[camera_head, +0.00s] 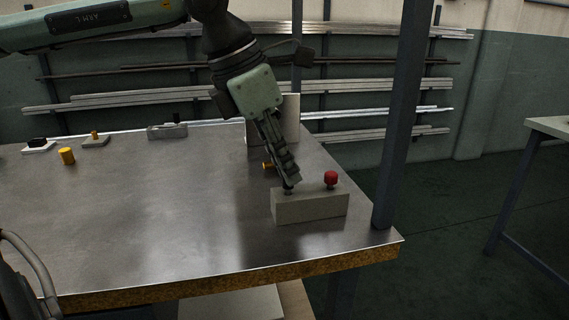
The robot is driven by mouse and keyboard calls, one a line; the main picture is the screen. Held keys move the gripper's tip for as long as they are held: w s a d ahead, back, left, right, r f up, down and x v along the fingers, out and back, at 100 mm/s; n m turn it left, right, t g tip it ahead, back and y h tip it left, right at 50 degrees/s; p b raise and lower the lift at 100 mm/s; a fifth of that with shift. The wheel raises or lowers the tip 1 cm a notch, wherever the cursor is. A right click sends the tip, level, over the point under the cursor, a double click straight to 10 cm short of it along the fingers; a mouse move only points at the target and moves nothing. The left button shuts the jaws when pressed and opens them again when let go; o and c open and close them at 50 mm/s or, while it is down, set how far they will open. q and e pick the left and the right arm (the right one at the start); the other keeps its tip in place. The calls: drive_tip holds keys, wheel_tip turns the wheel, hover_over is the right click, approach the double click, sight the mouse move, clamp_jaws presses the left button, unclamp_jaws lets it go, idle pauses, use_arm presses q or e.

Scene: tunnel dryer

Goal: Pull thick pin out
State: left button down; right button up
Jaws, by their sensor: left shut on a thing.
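A pale rectangular block (310,207) stands on the metal table (170,220) near its right front corner. A pin with a red knob (331,179) stands upright in the right part of the block's top. My left gripper (288,187) points down at the left part of the block's top and is shut on a small dark pin (288,191) there. The fingers hide most of this pin, so its thickness and depth in the block are unclear. My right gripper does not show.
An orange cylinder (67,156) and several small fixtures, one with an orange peg (94,136), stand at the table's back left. Another orange piece (268,166) lies behind my left gripper. A dark post (402,120) rises at the table's right corner. The table's middle is clear.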

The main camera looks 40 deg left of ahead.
use_arm(q)
drive_tip(key=shift+r, duration=0.1)
drive_tip(key=shift+r, duration=0.15)
idle(0.3)
drive_tip(key=shift+r+p, duration=0.9)
drive_tip(key=shift+r, duration=0.5)
drive_tip(key=shift+r+p, duration=1.05)
drive_tip(key=shift+r, duration=0.5)
drive_tip(key=shift+f, duration=0.1)
